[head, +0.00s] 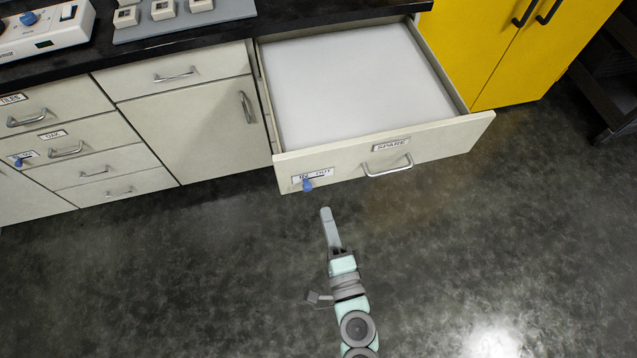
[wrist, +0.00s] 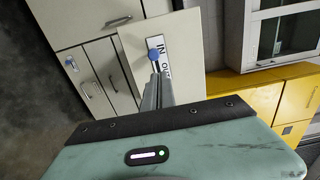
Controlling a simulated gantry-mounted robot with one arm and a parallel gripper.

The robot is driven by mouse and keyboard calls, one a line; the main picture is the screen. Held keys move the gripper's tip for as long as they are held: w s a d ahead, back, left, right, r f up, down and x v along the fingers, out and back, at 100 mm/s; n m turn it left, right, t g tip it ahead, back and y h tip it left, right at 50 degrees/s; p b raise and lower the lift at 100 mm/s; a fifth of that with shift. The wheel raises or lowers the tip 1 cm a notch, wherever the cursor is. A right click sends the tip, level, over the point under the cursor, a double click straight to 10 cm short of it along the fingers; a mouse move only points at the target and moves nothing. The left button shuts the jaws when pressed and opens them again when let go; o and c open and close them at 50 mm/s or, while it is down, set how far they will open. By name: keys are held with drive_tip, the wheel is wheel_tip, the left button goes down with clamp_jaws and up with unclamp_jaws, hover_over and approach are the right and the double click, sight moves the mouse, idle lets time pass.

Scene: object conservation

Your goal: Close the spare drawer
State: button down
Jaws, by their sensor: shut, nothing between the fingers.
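The spare drawer (head: 443,147) stands pulled out from under the dark counter in the head view, its inside white and empty. Its front has a "SPARE" label, a metal handle (head: 388,168), and an "IN / OUT" plate with a blue knob (head: 307,184) near the left end. My gripper (head: 326,210) is shut and empty, in front of the drawer and a little below the blue knob in the picture. In the wrist view the closed fingers (wrist: 157,82) point at the drawer front (wrist: 135,50), just under the blue knob. I cannot tell whether they touch it.
Closed drawers and a cabinet door (head: 190,130) stand left of the open drawer. A yellow cabinet (head: 500,60) stands close on its right. A grey tray (head: 185,25) with small blocks and a white device (head: 45,30) sit on the counter. The floor in front is clear.

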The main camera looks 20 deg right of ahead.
sight(316, 175)
drive_tip(key=w, duration=0.2)
drive_tip(key=w+p, duration=0.1)
drive_tip(key=w, duration=0.2)
drive_tip(key=w+d, duration=0.1)
drive_tip(key=w, duration=0.1)
drive_tip(key=shift+w+r, duration=0.15)
drive_tip(key=shift+w, duration=0.8)
drive_tip(key=shift+d, duration=0.1)
